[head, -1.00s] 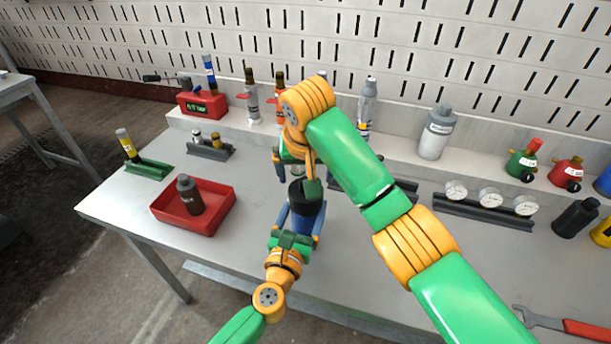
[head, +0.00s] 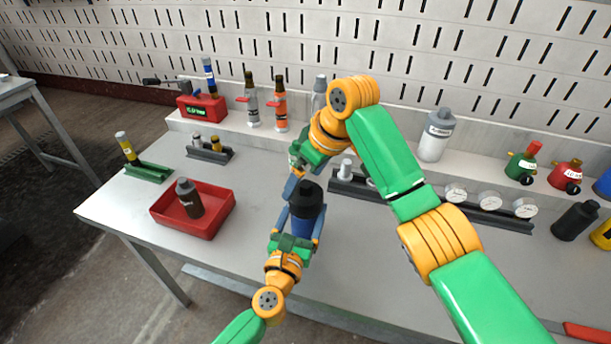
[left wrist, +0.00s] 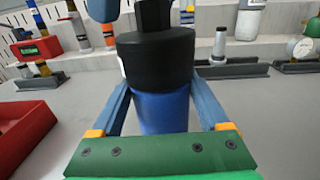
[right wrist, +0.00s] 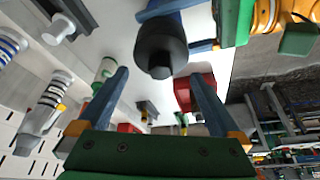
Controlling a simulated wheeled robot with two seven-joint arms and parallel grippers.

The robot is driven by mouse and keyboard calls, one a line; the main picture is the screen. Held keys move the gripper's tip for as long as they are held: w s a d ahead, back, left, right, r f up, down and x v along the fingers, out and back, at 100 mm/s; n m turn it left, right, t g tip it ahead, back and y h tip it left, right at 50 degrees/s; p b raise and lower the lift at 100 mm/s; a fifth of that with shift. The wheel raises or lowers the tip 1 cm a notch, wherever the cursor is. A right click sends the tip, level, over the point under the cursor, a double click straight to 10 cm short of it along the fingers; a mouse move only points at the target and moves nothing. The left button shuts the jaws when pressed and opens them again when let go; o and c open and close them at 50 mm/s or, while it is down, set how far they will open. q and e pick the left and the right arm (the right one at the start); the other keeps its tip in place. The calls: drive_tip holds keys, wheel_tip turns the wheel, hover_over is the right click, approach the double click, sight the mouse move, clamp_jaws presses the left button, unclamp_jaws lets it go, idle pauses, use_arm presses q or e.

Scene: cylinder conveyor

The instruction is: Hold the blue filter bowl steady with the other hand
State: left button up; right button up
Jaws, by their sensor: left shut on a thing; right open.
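The blue filter bowl (head: 302,228) stands upright with a black cap (head: 307,198) on top. My left gripper (left wrist: 160,95) is shut around the blue body, one finger on each side; the bowl (left wrist: 160,112) and cap (left wrist: 154,60) fill the middle of the left wrist view. My right gripper (head: 293,186) is open and empty, tilted down close to the cap, at its upper left in the head view. In the right wrist view the cap (right wrist: 161,50) shows between and beyond the open fingertips. Whether they touch it I cannot tell.
A red tray (head: 168,222) with a dark bottle (head: 189,198) lies to the left. A dark rack with gauges (head: 490,198) lies to the right. Several bottles stand on the back ledge (head: 400,150).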

sight(306, 195)
drive_tip(key=n+g+y, duration=0.1)
drive_tip(key=n, duration=0.3)
drive_tip(key=shift+f, duration=1.25)
drive_tip(key=c, duration=1.4)
drive_tip(key=m, duration=0.3)
drive_tip(key=m+t+h, duration=0.1)
drive_tip(key=m, duration=0.2)
drive_tip(key=shift+t+h, duration=0.3)
